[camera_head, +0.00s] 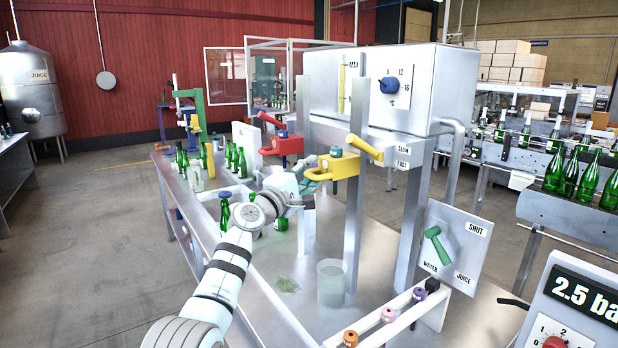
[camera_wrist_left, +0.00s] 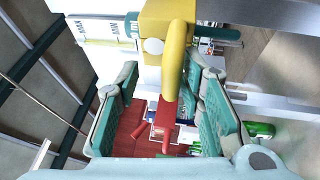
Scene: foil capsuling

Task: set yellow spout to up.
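The yellow spout (camera_head: 342,167) is mounted on the metal post of the filling machine, with a dark teal cap on top. Its body lies roughly level, and its left end reaches to my left gripper (camera_head: 309,182). In the left wrist view, the yellow spout (camera_wrist_left: 168,22) has a rounded yellow bar (camera_wrist_left: 174,62) pointing toward the camera. My left gripper (camera_wrist_left: 163,88) is open there, with its teal fingers on either side of this bar. A gap shows around the bar; I cannot tell whether a finger touches it. My right gripper is not in view.
A red spout (camera_head: 284,144) sits behind and left of the yellow one. A yellow lever (camera_head: 366,147) sits to the right, near the SLOW and FAST labels. A clear beaker (camera_head: 331,283) and several green bottles stand on the metal table. A green valve handle (camera_head: 436,245) is at the right.

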